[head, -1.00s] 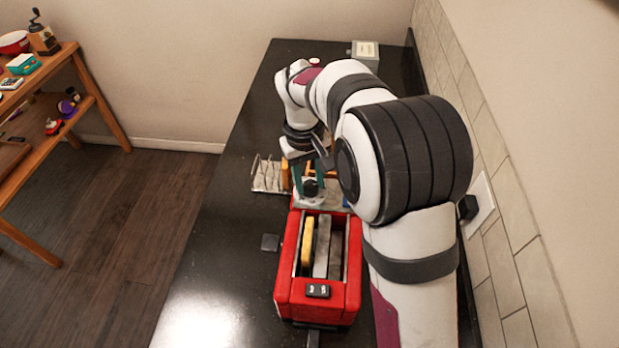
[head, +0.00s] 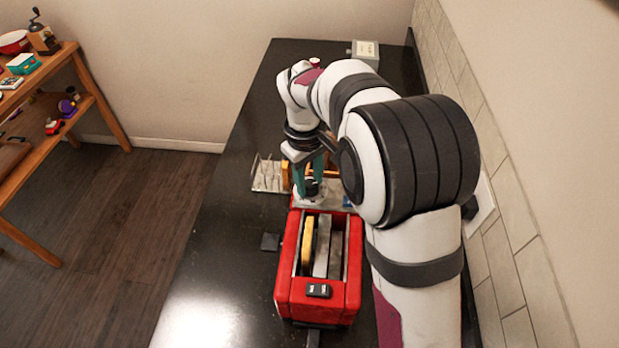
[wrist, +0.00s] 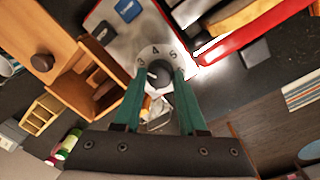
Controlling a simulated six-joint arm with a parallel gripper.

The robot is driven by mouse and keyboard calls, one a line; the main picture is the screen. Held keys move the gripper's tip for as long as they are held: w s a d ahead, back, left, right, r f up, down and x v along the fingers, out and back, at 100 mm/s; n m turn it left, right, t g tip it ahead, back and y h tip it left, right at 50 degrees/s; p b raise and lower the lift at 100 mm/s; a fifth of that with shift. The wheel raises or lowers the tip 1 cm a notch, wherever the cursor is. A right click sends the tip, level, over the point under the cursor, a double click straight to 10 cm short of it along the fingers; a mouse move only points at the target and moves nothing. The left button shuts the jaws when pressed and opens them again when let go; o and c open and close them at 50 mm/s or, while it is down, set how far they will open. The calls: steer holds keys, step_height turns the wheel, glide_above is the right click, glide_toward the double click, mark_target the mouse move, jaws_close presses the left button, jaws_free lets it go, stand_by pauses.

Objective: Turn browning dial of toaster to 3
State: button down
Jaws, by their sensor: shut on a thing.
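The red toaster (head: 352,270) stands on the dark counter, with bread in its slots. Its light control face carries a dark round dial (wrist: 159,73) inside a pale ring marked with numbers; 3, 4 and 5 can be read. A white mark shows on the dial's left side in the wrist view; the exact number it points to is hard to tell. My gripper (wrist: 161,76) has its teal fingers shut on the dial, one on each side. In the head view my gripper (head: 309,190) is at the toaster's far end and partly hides the dial.
A wooden box with an open drawer (wrist: 85,88) stands close by. A small rack (head: 268,176) lies left of my gripper. The tiled wall (head: 500,225) bounds the counter on the right.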

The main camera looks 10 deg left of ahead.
steer(key=shift+c, duration=2.3)
jaws_free()
step_height(320, 180, up, 16)
steer(key=shift+s+a, duration=0.35)
steer(key=shift+a, duration=0.05)
steer(key=shift+f, duration=0.1)
steer(key=s+d+f+m+y, duration=0.1)
steer(key=s+d+m, duration=0.35)
steer(key=s, duration=0.25)
steer(key=s+d+f+m, duration=0.1)
steer(key=s+d+m, duration=0.3)
steer(key=s+d, duration=0.3)
steer(key=s+d+f+m+y, duration=0.1)
steer(key=s+f+m, duration=0.5)
steer(key=s, duration=0.8)
step_height(320, 180, down, 2)
steer(key=shift+f+g, duration=0.1)
steer(key=shift+g, duration=0.3)
